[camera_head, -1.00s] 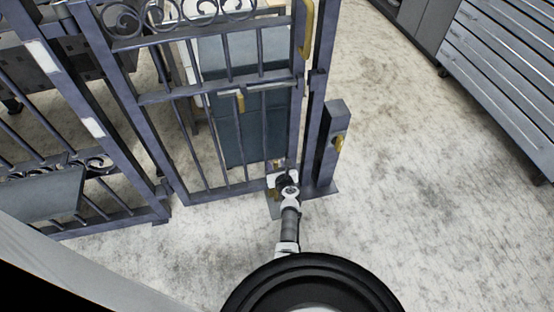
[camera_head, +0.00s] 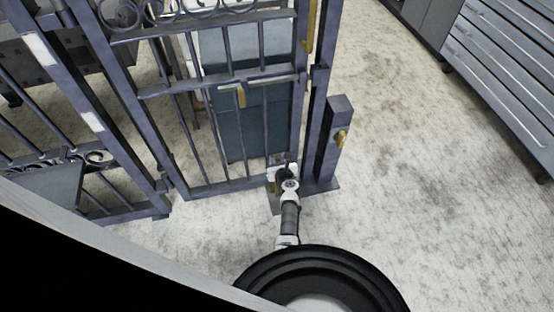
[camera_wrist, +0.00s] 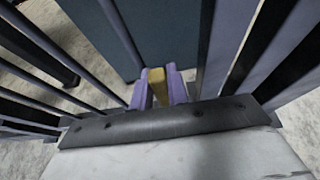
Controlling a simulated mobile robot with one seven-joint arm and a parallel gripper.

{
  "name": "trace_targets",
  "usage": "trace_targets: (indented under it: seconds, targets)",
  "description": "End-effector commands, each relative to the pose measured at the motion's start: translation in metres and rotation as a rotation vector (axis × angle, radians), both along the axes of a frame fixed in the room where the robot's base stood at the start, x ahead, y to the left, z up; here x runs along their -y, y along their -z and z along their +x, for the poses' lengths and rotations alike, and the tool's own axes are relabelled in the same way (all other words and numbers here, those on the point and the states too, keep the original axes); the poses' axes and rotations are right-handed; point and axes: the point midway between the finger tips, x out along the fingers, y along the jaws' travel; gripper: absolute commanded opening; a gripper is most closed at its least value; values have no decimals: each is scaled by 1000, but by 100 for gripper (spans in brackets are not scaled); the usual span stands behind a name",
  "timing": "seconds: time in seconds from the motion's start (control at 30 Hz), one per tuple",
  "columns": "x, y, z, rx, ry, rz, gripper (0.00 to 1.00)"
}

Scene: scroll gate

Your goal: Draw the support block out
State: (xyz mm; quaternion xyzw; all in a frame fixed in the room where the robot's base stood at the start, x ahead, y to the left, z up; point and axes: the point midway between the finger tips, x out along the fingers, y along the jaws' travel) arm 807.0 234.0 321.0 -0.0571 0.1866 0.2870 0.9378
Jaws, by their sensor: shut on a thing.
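The support block appears to be the yellow block (camera_wrist: 156,80) between my fingers in the wrist view. My gripper (camera_wrist: 158,92) is shut on it, with one purple finger on each side. In the head view my gripper (camera_head: 280,174) is low at the foot of the gate, by its right post. The barred gate leaf (camera_head: 222,92) stands upright beside the post, with scrollwork along its top. The block's lower part and the surface under it are hidden. I cannot tell whether the block still touches the gate.
A blue-grey panel (camera_head: 240,50) stands behind the bars. More barred fence is at the left. A drawer cabinet (camera_head: 505,65) is at the upper right. The floor between is clear.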

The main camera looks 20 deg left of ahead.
Motion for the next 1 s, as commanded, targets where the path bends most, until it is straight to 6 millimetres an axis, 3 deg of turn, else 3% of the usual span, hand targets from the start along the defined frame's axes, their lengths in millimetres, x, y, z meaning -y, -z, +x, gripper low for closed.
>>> trace_targets:
  seconds: [0.17, 0.5, 0.6, 0.73, 1.0]
  targets:
    - [12, 0, 1, -1, 3, -1, 0]
    - [107, 0, 5, 0, 11, -2, 0]
    - [125, 0, 6, 0, 9, 1, 0]
    - [136, 0, 6, 1, 6, 0, 0]
    - [138, 0, 6, 1, 9, -1, 0]
